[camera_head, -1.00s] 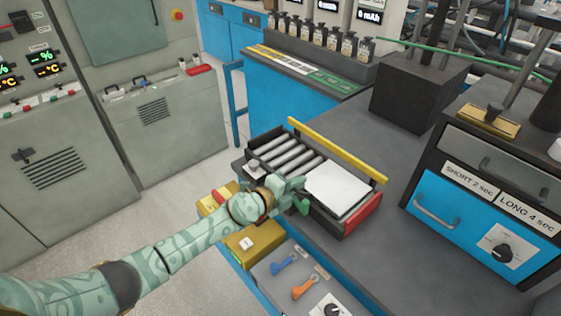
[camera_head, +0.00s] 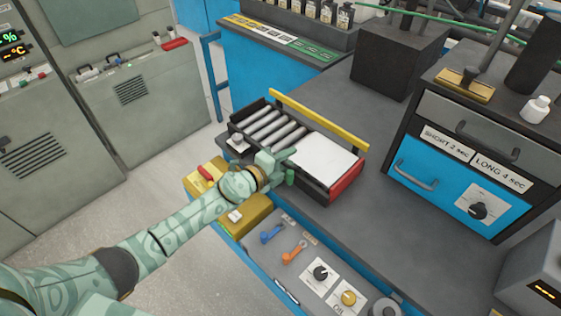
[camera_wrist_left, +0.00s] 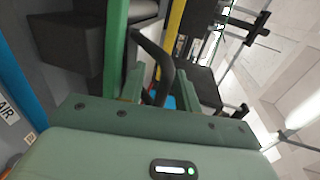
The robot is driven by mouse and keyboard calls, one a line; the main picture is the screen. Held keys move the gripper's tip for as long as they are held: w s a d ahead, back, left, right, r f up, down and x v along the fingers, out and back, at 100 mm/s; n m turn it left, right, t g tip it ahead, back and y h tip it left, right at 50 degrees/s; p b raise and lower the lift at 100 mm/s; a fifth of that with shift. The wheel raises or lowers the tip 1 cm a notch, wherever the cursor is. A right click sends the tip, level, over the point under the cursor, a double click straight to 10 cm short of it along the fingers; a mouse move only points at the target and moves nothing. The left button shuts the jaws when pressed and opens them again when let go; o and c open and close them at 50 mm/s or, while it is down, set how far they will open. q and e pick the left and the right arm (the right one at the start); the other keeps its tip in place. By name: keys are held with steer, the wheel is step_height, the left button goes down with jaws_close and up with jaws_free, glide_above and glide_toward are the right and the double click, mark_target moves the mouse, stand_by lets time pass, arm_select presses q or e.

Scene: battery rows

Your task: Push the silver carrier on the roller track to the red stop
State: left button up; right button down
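The silver carrier (camera_head: 325,156), a flat pale plate, sits at the right end of the roller track (camera_head: 274,128). The red stop (camera_head: 347,181) closes that end, right beside the carrier; I cannot tell whether they touch. My left gripper (camera_head: 287,166) is at the carrier's left edge, over the track's near side. Its green fingers are spread apart, and in the left wrist view (camera_wrist_left: 160,60) a dark curved piece shows between them. I cannot tell whether a finger touches the carrier. My right gripper is not in view.
A yellow rail (camera_head: 318,120) runs along the track's far side. Yellow boxes (camera_head: 248,213) lie below my left forearm. A panel with blue and orange levers (camera_head: 292,252) and knobs is in front. A blue-drawer unit (camera_head: 425,170) stands right. The grey bench between is clear.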

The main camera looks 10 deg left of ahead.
arm_select(q)
steer(key=p+v, duration=0.3)
steer(key=v, duration=1.3)
steer(key=shift+s, duration=0.2)
steer(key=shift+r, duration=0.1)
